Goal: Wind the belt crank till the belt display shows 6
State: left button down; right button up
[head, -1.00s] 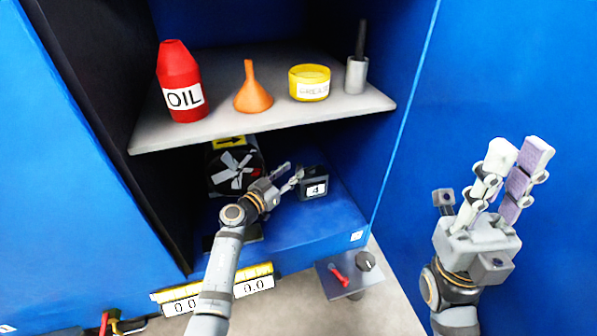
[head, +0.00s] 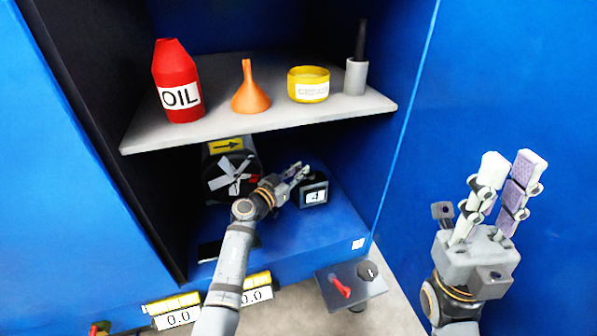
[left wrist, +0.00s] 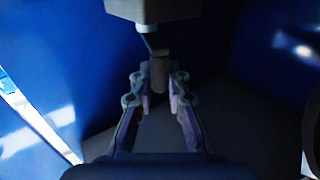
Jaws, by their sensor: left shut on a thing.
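The belt display (head: 313,194) is a small dark box on the blue floor of the lower bay, and it reads 4. My left gripper (head: 298,172) reaches into this bay, just left of and behind the display. In the left wrist view its fingers (left wrist: 160,88) are closed around a short grey cylindrical handle, the belt crank (left wrist: 159,72), which hangs on a thin arm below a grey box (left wrist: 153,10). The crank is hidden by the gripper in the head view. My right gripper (head: 511,165) is open and empty, fingers up, at the right.
A white-bladed fan (head: 226,181) under a yellow arrow label (head: 227,145) stands left of my left gripper. The grey shelf (head: 200,137) above holds an oil bottle (head: 178,75), orange funnel (head: 250,95), yellow tub (head: 308,88) and grey cup (head: 355,78). A red lever (head: 341,287) sits lower right.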

pick_arm(q)
jog(key=shift+w+a+r+m+g+h+p, duration=0.2)
jog(key=shift+m+g+h+p, duration=0.45)
jog(key=shift+p, duration=0.5)
jog(key=shift+w+a+f+m+g+h, duration=0.1)
jog(key=shift+w+f+m+g+h, duration=0.1)
jog(key=shift+m+g+h, duration=0.35)
jog(key=shift+w+a+f+m+g+h, duration=0.1)
jog(key=shift+w+m+g+h, duration=0.1)
jog(key=shift+m+g+h, duration=0.3)
jog(key=c, duration=1.3)
grip_release()
jog(key=shift+r, duration=0.1)
jog(key=v, duration=0.7)
jog(key=shift+s+a, duration=0.15)
jog(key=shift+a, duration=0.05)
